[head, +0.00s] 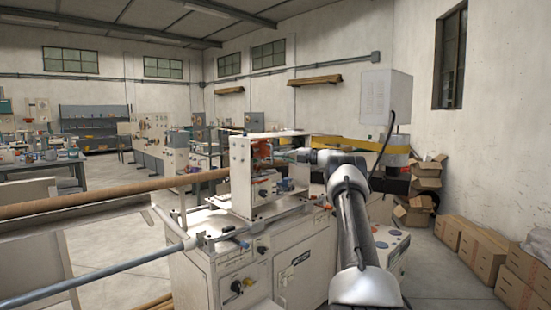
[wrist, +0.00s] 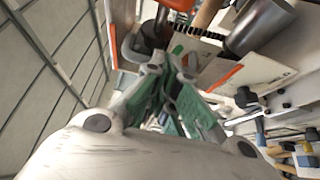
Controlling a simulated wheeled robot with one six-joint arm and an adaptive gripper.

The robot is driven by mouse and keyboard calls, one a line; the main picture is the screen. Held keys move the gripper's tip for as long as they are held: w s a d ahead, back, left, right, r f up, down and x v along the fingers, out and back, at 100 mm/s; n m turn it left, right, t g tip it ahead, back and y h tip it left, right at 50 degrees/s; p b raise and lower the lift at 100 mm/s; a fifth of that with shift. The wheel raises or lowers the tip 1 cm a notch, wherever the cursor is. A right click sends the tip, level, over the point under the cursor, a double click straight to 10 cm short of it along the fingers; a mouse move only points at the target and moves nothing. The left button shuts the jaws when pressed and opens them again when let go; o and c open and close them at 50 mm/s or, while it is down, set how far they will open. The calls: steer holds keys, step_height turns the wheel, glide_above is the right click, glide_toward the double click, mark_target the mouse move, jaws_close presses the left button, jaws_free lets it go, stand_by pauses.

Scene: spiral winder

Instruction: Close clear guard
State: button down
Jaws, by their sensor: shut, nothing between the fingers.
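The winder's head (head: 240,172) stands on the cream machine cabinet in the middle of the head view. A thin pale plate (head: 283,134) sticks out level at the top of this head; I cannot tell whether it is the clear guard. My arm reaches in from the right, and my gripper (head: 291,156) is beside the head, small and partly lost among the machine parts. In the wrist view my gripper (wrist: 168,78) is shut and empty, its green-padded fingers together. Close beyond it is a pale panel with orange edges (wrist: 262,72). Contact cannot be made out.
A long brown tube (head: 110,192) runs into the machine from the left. A grey bar (head: 110,272) runs below it. The cabinet front has knobs and a dark handle (head: 237,287). Cardboard boxes (head: 470,248) line the right wall. Open floor lies between them and my arm.

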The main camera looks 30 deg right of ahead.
steer(key=shift+w+d, duration=0.2)
steer(key=shift+w, duration=0.35)
stand_by(0.4)
